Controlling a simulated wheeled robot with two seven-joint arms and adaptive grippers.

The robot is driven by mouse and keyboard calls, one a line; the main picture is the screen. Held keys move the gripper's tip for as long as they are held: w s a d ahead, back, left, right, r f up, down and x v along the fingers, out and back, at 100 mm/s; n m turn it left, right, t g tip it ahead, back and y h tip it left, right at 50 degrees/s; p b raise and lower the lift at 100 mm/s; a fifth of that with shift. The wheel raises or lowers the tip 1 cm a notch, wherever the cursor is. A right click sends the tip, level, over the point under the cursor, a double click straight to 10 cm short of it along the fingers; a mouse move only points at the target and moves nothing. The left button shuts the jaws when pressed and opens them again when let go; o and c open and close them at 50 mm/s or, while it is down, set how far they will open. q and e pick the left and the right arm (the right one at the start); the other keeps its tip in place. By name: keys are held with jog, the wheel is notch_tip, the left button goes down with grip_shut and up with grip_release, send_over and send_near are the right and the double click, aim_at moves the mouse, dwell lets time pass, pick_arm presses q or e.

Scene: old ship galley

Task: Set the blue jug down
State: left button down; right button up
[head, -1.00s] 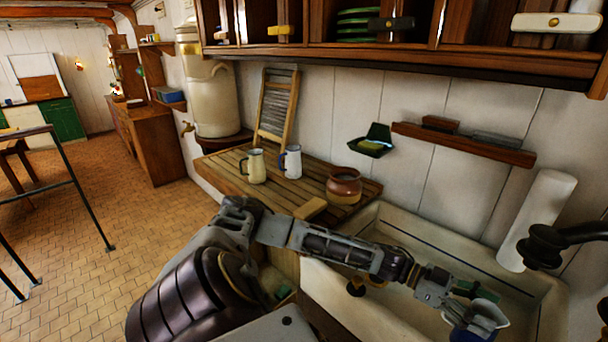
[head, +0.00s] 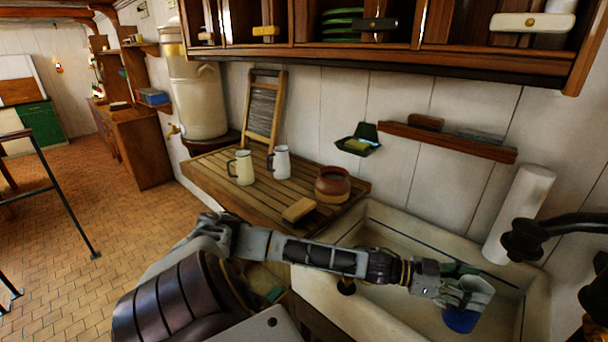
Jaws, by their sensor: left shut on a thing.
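The blue jug (head: 461,319) is in the head view at the lower right, over the white sink basin (head: 338,316). My left gripper (head: 468,294) is shut on the jug and covers its upper part. Only some of its blue side shows below the fingers. I cannot tell whether the jug touches the sink floor. My left arm reaches across the front of the sink from the left. My right gripper is not in view.
A slatted wooden board (head: 222,182) left of the sink holds a cream mug (head: 242,168), a white mug (head: 281,163), a brown pot (head: 332,184) and a wooden block (head: 298,210). A black tap (head: 524,242) and white roll (head: 518,212) stand at right.

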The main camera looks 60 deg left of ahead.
pick_arm(q)
jog(key=w+a+r+n+t+y, duration=0.3)
jog(key=w+n+t+y, duration=0.3)
jog(key=y, duration=0.5)
jog(key=shift+w+a+n+y, duration=0.4)
jog(key=shift+w+a+n, duration=0.4)
jog(key=shift+n, duration=0.5)
dwell(0.4)
jog(key=shift+w+a+r+n+y, duration=0.15)
jog(key=shift+w+n+y, duration=0.4)
jog(key=shift+y, duration=0.35)
dwell(0.5)
dwell(0.8)
